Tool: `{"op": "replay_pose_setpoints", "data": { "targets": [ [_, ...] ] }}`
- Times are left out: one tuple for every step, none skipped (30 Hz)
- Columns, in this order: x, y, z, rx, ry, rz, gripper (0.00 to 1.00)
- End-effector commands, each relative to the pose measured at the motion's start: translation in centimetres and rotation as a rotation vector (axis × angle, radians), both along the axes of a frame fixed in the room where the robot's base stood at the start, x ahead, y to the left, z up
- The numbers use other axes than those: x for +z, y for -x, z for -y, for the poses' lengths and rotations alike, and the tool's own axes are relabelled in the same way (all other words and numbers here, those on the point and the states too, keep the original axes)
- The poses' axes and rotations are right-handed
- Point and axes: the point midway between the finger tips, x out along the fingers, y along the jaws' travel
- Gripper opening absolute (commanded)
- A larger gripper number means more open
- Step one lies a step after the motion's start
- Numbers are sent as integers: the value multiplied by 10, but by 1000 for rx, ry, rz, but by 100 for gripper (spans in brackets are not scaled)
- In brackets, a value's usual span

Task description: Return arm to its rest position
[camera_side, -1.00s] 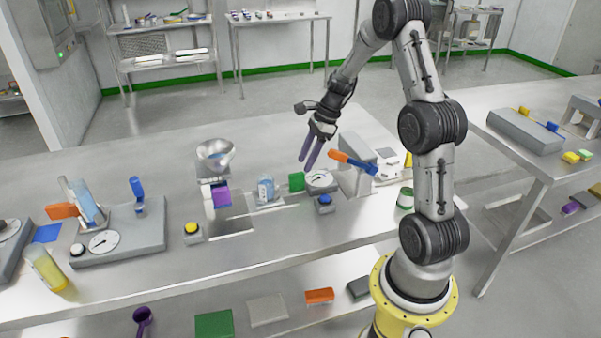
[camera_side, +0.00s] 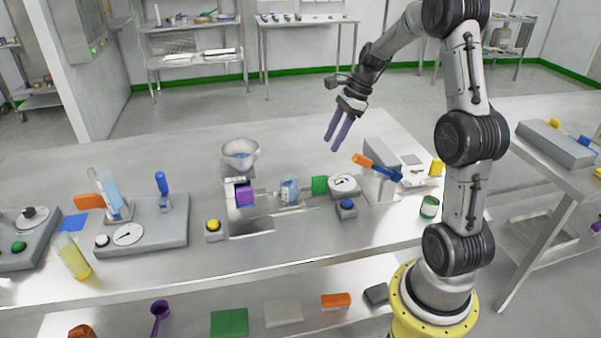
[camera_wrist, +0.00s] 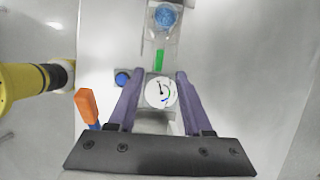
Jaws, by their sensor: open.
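My gripper (camera_side: 334,145) hangs in the air above the steel bench (camera_side: 330,245), with its two purple fingers apart and nothing between them. It is above and slightly left of a round white dial gauge (camera_side: 343,184), without touching it. In the wrist view my gripper (camera_wrist: 160,76) shows its fingers spread on both sides of the dial (camera_wrist: 160,92), which lies below. My arm is bent, rising from its yellow base at the right and reaching over to the left.
Below stand a steel bowl (camera_side: 240,153), a bottle (camera_side: 289,191), a green block (camera_side: 320,185), a blue button (camera_side: 347,209) and an orange-and-blue lever (camera_side: 378,167). A yellow-filled cylinder (camera_side: 72,256) leans at the left. The air around my gripper is clear.

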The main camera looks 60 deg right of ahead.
Motion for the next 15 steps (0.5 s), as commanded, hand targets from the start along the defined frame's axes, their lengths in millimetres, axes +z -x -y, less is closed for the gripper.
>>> {"op": "replay_pose_setpoints", "data": {
  "targets": [
    [19, -10, -17, 46, 31, 32, 50],
    [30, -13, -30, 77, 47, 49, 50],
    [45, -16, -50, 125, 73, 70, 50],
    [56, -16, -65, 163, 93, 86, 50],
    [66, -14, -81, 206, 116, 102, 50],
    [78, -10, -101, 271, 150, 125, 50],
    [87, -5, -115, 322, 175, 143, 50],
    [94, 0, -129, 379, 203, 161, 50],
    [103, 8, -147, 457, 240, 185, 50],
    [108, 16, -159, 517, 270, 203, 50],
    [114, 24, -171, 580, 299, 222, 50],
    [119, 35, -185, 667, 342, 248, 50],
    [123, 44, -196, 732, 374, 268, 50],
    [126, 54, -205, 801, 410, 288, 50],
    [129, 67, -216, 892, 454, 314, 50]
  ]
}}
